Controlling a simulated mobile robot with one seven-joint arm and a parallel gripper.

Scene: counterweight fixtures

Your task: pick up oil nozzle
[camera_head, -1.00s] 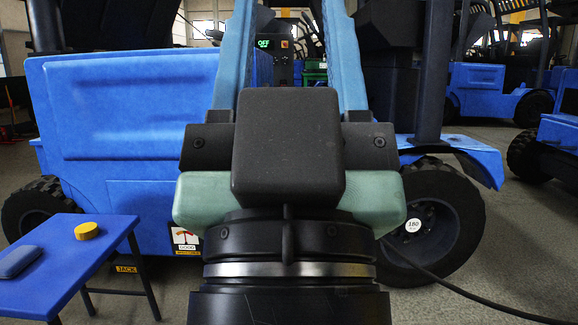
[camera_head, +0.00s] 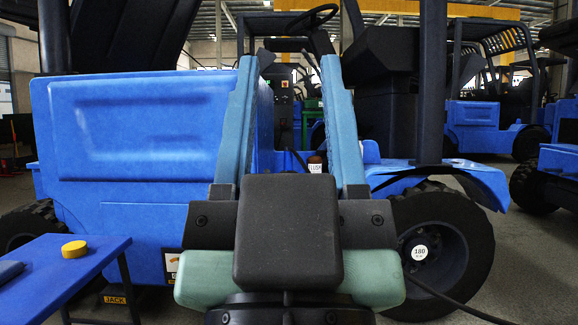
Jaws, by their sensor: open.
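My gripper (camera_head: 289,62) points away from me, with its two light blue fingers spread apart and nothing held between them. No oil nozzle can be made out for certain. A small brown-topped object with a white label (camera_head: 316,164) shows between the fingers, beyond them, near the right finger.
A blue forklift (camera_head: 140,140) with a large black wheel (camera_head: 455,250) stands ahead. A blue table (camera_head: 85,265) at lower left bears a yellow round piece (camera_head: 74,250) and a dark blue object (camera_head: 10,271). A black cable (camera_head: 450,303) runs along the floor at right.

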